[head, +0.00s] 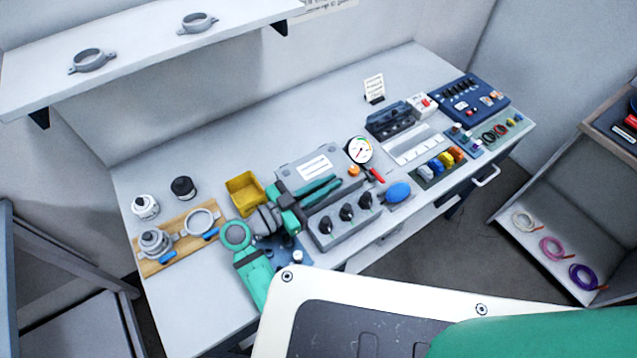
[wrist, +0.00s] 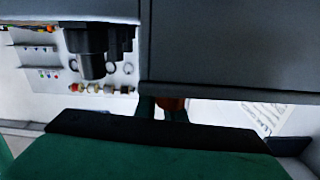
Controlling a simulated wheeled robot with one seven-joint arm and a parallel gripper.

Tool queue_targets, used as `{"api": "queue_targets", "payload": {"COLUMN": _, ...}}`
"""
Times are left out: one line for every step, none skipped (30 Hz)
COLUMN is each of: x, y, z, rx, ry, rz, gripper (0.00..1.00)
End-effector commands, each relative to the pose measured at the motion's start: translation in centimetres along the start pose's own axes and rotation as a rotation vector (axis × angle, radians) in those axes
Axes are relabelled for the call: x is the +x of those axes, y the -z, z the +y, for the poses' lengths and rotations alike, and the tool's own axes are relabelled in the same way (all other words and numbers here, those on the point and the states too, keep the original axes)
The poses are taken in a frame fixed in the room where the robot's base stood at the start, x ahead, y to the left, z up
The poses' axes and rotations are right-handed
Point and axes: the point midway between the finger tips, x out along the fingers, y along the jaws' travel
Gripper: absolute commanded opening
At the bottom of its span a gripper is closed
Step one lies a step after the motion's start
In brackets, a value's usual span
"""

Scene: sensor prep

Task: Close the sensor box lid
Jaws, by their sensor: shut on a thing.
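A grey box (head: 290,160) with a white label on its top lies in the middle of the bench in the head view. I take it for the sensor box; its top looks about flat, but I cannot tell whether the lid is fully down. My gripper (head: 342,181) reaches across the box's front side from the left. A small orange piece (head: 353,171) is at its fingertips. In the wrist view, my gripper (wrist: 162,104) has an orange piece (wrist: 172,104) between its fingers. A dark grey surface (wrist: 230,45) hides much of that view.
A grey panel with black knobs (head: 325,236) stands just in front of my gripper. A round gauge (head: 359,150) and a blue oval thing (head: 398,191) are to the right. A yellow bin (head: 245,190) is behind my wrist.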

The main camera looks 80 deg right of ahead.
Motion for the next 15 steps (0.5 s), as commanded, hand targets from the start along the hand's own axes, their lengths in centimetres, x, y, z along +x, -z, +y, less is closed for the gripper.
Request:
{"api": "queue_targets", "payload": {"x": 0.1, "y": -0.42, "z": 0.06, "rx": -0.008, "ry": -0.002, "rz": -0.003, "gripper": 0.0}}
{"api": "queue_targets", "payload": {"x": 0.13, "y": -0.46, "z": 0.09, "rx": -0.008, "ry": -0.003, "rz": -0.004, "gripper": 0.0}}
{"api": "queue_targets", "payload": {"x": 0.17, "y": -0.51, "z": 0.12, "rx": -0.009, "ry": -0.004, "rz": -0.004, "gripper": 0.0}}
{"api": "queue_targets", "payload": {"x": 0.18, "y": -0.54, "z": 0.14, "rx": -0.009, "ry": -0.004, "rz": -0.004, "gripper": 0.0}}
{"api": "queue_targets", "payload": {"x": 0.19, "y": -0.56, "z": 0.15, "rx": -0.01, "ry": -0.005, "rz": -0.004, "gripper": 0.0}}
{"api": "queue_targets", "payload": {"x": 0.19, "y": -0.59, "z": 0.17, "rx": -0.01, "ry": -0.005, "rz": -0.005, "gripper": 0.0}}
{"api": "queue_targets", "payload": {"x": 0.18, "y": -0.62, "z": 0.17, "rx": -0.011, "ry": -0.005, "rz": -0.005, "gripper": 0.0}}
{"api": "queue_targets", "payload": {"x": 0.18, "y": -0.64, "z": 0.18, "rx": -0.011, "ry": -0.005, "rz": -0.005, "gripper": 0.0}}
{"api": "queue_targets", "payload": {"x": 0.18, "y": -0.67, "z": 0.19, "rx": -0.012, "ry": -0.005, "rz": -0.005, "gripper": 0.0}}
{"api": "queue_targets", "payload": {"x": 0.17, "y": -0.69, "z": 0.19, "rx": -0.013, "ry": -0.006, "rz": -0.006, "gripper": 0.0}}
{"api": "queue_targets", "payload": {"x": 0.17, "y": -0.71, "z": 0.2, "rx": -0.013, "ry": -0.006, "rz": -0.006, "gripper": 0.0}}
{"api": "queue_targets", "payload": {"x": 0.16, "y": -0.73, "z": 0.21, "rx": -0.013, "ry": -0.006, "rz": -0.006, "gripper": 0.0}}
{"api": "queue_targets", "payload": {"x": 0.16, "y": -0.74, "z": 0.22, "rx": -0.013, "ry": -0.006, "rz": -0.007, "gripper": 0.0}}
{"api": "queue_targets", "payload": {"x": 0.16, "y": -0.75, "z": 0.23, "rx": -0.014, "ry": -0.006, "rz": -0.007, "gripper": 0.14}}
{"api": "queue_targets", "payload": {"x": 0.15, "y": -0.77, "z": 0.24, "rx": -0.014, "ry": -0.006, "rz": -0.007, "gripper": 0.23}}
